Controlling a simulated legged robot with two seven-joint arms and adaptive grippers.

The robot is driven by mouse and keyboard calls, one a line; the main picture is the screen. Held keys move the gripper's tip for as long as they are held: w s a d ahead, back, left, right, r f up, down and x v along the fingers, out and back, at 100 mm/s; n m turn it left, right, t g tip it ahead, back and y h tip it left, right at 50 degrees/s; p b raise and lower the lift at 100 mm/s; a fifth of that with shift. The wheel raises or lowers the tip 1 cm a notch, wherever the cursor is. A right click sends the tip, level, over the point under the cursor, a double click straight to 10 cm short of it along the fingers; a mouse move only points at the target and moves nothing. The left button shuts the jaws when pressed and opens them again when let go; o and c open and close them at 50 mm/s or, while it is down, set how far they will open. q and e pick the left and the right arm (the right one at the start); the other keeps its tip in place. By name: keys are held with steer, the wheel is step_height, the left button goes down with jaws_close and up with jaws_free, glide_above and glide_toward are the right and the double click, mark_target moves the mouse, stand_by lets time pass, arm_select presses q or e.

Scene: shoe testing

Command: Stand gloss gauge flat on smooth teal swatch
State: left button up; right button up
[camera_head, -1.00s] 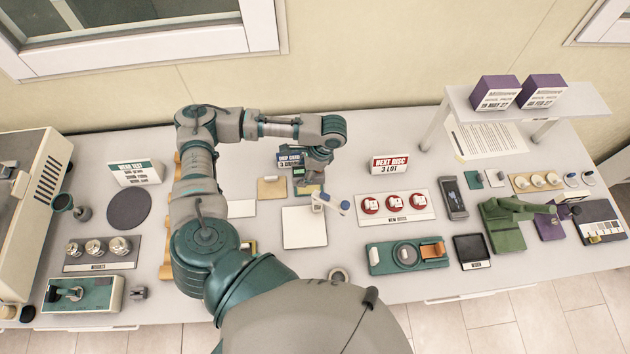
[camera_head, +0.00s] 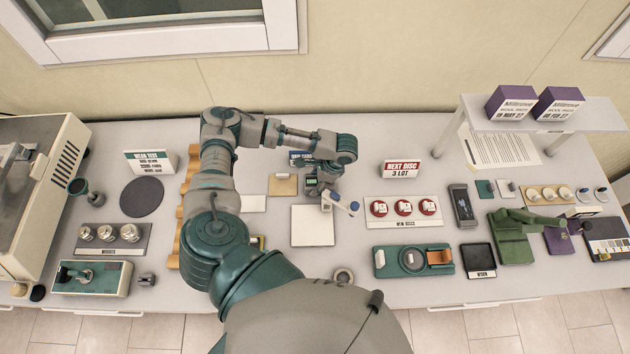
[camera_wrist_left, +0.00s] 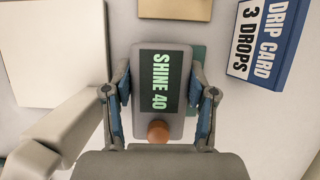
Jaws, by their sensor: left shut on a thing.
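My left gripper (camera_head: 322,180) is shut on the gloss gauge, a grey block with a dark screen reading "SHINE 40" in green and an orange-brown knob. The gauge shows clearly between both fingers in the left wrist view (camera_wrist_left: 178,129), screen toward the camera. A teal swatch (camera_wrist_left: 198,60) lies beneath it, mostly covered, with a strip showing along its right side. I cannot tell whether the gauge touches the swatch. In the head view the gripper partly hides the gauge. My right gripper is in no view.
A blue "DRIP CARD 3 DROPS" sign (camera_wrist_left: 264,40) stands close by. A tan card (camera_head: 283,185), a white tile (camera_head: 312,228) and a white dropper with a blue tip (camera_head: 341,204) surround the gripper. A red-capped disc tray (camera_head: 404,213) lies to the right.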

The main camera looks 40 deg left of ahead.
arm_select(q)
steer(key=o, duration=1.3)
steer(key=shift+s+f, duration=0.25)
steer(key=shift+f, duration=0.2)
steer(key=shift+c, duration=0.2)
steer(key=shift+o, duration=0.8)
steer(key=shift+w+a, duration=0.1)
steer(key=shift+w, duration=0.1)
steer(key=shift+w+a+f, duration=0.1)
steer(key=shift+w+a, duration=0.15)
steer(key=shift+a, duration=0.05)
steer(key=shift+r, duration=0.2)
steer(key=b+v, duration=0.1)
steer(key=v, duration=1)
steer(key=shift+d+r, duration=0.15)
steer(key=shift+d, duration=0.05)
steer(key=shift+w+d+r, duration=0.1)
steer(key=shift+w+r, duration=0.05)
steer(key=shift+r, duration=0.5)
steer(key=shift+f, duration=0.1)
